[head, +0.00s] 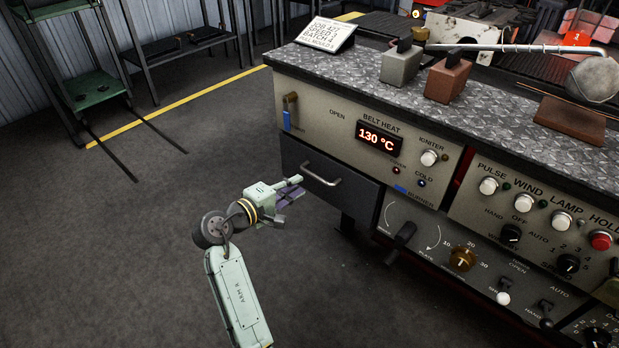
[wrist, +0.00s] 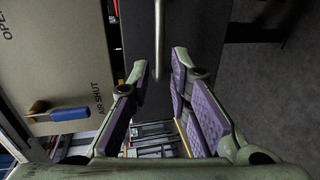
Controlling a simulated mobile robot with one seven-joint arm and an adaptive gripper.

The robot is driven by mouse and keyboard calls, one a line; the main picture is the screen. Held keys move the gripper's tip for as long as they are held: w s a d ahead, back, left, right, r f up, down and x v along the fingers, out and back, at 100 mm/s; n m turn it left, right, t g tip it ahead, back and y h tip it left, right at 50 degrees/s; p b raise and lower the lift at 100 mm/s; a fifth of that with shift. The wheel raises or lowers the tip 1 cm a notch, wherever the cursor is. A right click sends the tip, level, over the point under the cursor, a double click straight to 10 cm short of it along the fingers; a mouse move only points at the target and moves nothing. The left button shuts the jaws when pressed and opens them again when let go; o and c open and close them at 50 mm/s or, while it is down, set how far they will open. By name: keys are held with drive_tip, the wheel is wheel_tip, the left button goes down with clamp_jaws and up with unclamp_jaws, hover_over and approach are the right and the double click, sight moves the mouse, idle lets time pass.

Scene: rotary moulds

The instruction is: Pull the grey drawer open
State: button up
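The grey drawer (head: 350,196) has a dark front in the cabinet below the belt heat panel and looks shut. Its silver bar handle (head: 322,178) runs across the front. My gripper (head: 291,188) is at the left end of the handle, fingers pointing at the drawer. In the wrist view, my gripper (wrist: 160,68) is open, with purple pads on both sides. The handle (wrist: 158,35) runs down from the top edge, and its near end lies between the fingertips. I cannot tell whether either pad touches it. The dark drawer front (wrist: 200,30) is behind it.
The belt heat panel (head: 320,115) is above the drawer, with a blue-tipped lever (head: 288,112) at its left. A black lever (head: 400,236) sticks out to the lower right. The floor (head: 130,240) left of the cabinet is clear. A green shelf rack (head: 92,88) stands far left.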

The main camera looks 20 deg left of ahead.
sight(313, 175)
drive_tip(key=x, duration=0.8)
drive_tip(key=shift+w+p, duration=0.1)
drive_tip(key=shift+p, duration=0.2)
clamp_jaws()
